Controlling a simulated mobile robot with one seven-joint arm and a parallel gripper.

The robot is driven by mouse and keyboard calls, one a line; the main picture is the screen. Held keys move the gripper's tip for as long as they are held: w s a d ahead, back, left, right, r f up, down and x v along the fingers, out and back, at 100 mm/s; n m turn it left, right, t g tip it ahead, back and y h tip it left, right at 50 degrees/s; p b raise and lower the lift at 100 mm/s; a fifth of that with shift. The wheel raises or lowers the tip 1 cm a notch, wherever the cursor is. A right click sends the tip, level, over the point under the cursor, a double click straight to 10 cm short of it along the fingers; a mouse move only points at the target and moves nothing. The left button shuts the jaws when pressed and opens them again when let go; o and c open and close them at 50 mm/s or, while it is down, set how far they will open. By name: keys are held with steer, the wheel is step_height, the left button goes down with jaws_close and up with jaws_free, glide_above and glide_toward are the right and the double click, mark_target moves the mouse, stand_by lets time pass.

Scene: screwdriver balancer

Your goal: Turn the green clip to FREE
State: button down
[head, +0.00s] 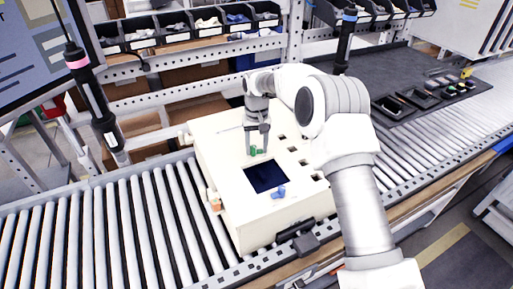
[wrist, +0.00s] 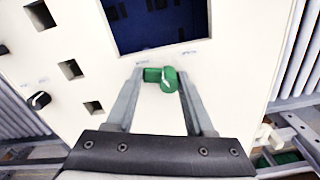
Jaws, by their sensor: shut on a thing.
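The green clip (head: 253,151) sits on the top face of the cream-coloured box (head: 216,148), at the far edge of its dark window. My gripper (head: 258,151) reaches down over it. In the wrist view the fingers of my gripper (wrist: 162,75) stand on either side of the green clip (wrist: 168,80) and are shut on it. The clip's narrow arm points left, and its rounded part with a white mark is at the right. Small printed labels lie by the window edge to the left and right of the clip; they are too small to read.
The dark window (head: 266,177) has a blue clip (head: 278,192) at its near edge. Square holes and a black knob (wrist: 39,100) are elsewhere on the box. The box stands on a roller conveyor (head: 60,230). Hanging screwdrivers (head: 97,105) flank it, and bins (head: 200,22) line the back.

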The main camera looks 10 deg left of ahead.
mark_target(256, 150)
steer(key=shift+w+a+r+n, duration=0.1)
steer(key=shift+w+n, duration=0.05)
steer(key=shift+n, duration=1.45)
steer(key=shift+c, duration=1.4)
jaws_free()
step_height(256, 150, up, 17)
steer(key=shift+r, duration=0.2)
